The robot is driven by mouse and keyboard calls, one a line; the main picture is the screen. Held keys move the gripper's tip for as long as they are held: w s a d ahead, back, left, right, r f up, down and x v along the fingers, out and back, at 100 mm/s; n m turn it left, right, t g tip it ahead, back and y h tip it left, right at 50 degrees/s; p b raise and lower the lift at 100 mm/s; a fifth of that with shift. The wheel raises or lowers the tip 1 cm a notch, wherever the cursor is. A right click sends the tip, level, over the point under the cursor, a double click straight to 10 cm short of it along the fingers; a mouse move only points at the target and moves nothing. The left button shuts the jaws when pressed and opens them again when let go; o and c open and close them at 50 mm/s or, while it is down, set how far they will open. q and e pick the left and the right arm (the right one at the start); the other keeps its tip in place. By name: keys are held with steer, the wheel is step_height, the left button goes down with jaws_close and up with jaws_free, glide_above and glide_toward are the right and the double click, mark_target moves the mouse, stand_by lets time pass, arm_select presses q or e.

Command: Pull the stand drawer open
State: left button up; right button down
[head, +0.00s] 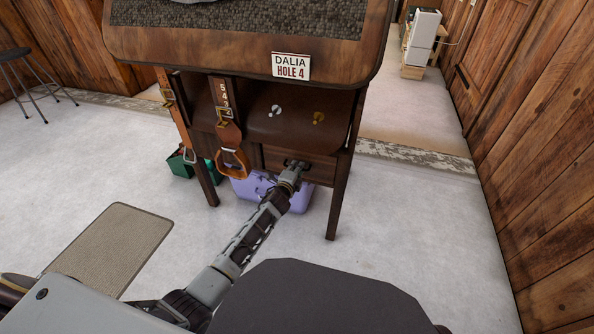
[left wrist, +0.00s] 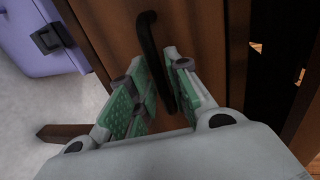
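The wooden stand (head: 345,150) has a brown drawer (head: 320,172) low on its front, under a curved leather flap. The drawer front looks flush with the stand. My left gripper (head: 296,168) is at the drawer front and covers most of its handle in the head view. In the left wrist view, the dark bar handle (left wrist: 150,38) runs between the two green-padded fingers of my left gripper (left wrist: 156,62). The fingers are apart, one on each side of the bar, with gaps showing. My right gripper is not in view.
A purple box (head: 250,188) and a green container (head: 182,164) sit on the floor beneath the stand. Straps and an orange stirrup (head: 233,163) hang left of the drawer. A mat (head: 110,245) lies at left. The floor right of the stand is clear.

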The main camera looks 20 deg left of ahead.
arm_select(q)
steer(key=shift+w, duration=0.2)
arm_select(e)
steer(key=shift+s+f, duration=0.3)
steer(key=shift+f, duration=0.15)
arm_select(q)
jaws_close()
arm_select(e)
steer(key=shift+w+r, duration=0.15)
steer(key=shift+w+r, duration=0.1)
